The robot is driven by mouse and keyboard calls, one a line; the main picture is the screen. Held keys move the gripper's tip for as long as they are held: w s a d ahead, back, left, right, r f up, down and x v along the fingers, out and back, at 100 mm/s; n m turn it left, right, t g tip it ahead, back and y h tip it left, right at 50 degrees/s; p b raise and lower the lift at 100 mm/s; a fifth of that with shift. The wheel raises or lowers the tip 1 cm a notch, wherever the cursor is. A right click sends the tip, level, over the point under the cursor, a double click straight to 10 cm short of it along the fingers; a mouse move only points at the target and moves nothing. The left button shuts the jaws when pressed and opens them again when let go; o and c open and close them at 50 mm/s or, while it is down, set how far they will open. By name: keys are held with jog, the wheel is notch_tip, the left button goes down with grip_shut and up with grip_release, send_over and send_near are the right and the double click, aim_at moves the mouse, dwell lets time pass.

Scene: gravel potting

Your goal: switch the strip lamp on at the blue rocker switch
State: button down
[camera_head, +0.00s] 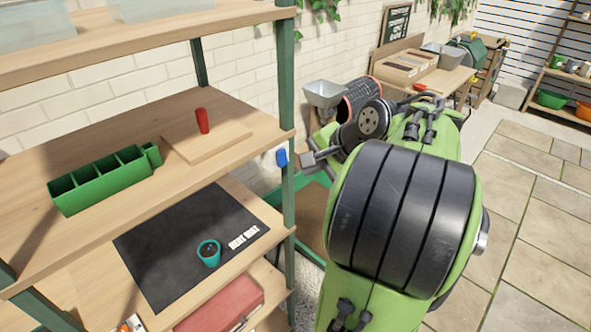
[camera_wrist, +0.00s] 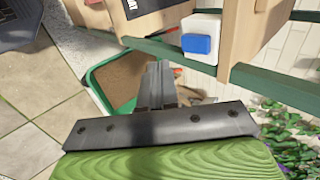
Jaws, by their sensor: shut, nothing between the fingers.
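The blue rocker switch (camera_head: 282,157) is on the green front post of the shelf in the head view, just left of my gripper (camera_head: 312,160). In the wrist view the blue rocker (camera_wrist: 197,44) sits on a white square housing fixed to the green post, up and to the right of my gripper (camera_wrist: 158,68). My gripper's fingers are together and hold nothing. In the wrist view a gap shows between the fingertips and the switch. I cannot make out the strip lamp in either view.
The wooden shelf (camera_head: 30,215) carries a green divided box (camera_head: 100,180) and a board (camera_head: 215,138) with a red-handled tool. Below lies a black mat (camera_head: 150,245) with a teal pot (camera_head: 209,252). A green-rimmed tray (camera_wrist: 95,88) is below my gripper.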

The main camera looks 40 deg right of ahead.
aim_at(287, 163)
jog(key=w, duration=0.1)
jog(key=w+f, duration=0.1)
jog(key=w, duration=0.2)
jog(key=shift+w+f, duration=0.3)
jog(key=shift+w+r+t, duration=0.2)
jog(key=shift+w+t, duration=0.15)
jog(key=shift+t, duration=0.35)
jog(key=shift+s+a+r+p, duration=0.1)
jog(key=shift+s+r+p, duration=0.05)
jog(key=shift+r+p, duration=0.35)
